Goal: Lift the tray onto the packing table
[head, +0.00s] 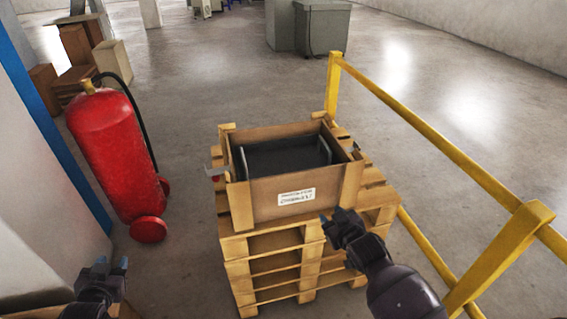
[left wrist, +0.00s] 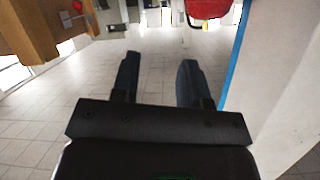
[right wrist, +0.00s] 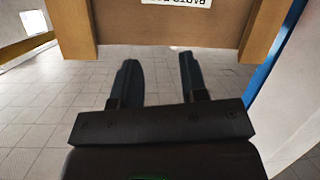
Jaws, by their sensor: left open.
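A brown open-topped box (head: 262,194) with a white label sits on a stack of wooden pallets (head: 236,246). Inside it lies a dark, flat tray-like thing (head: 285,155) with a pale upright handle at each side. My right gripper (head: 335,217) is open and empty, just in front of the box's lower front edge. The box front also shows at the top of the right wrist view (right wrist: 150,22), beyond the fingers. My left gripper (head: 112,263) is open and empty at the lower left, well apart from the box. I cannot pick out a packing table.
A red fire extinguisher (head: 105,150) stands left of the pallets. A yellow railing (head: 430,145) runs along their right side. A pale wall with a blue edge (head: 50,140) is at the left. Cartons (head: 112,62) and grey cabinets (head: 320,28) stand further back, with open floor between.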

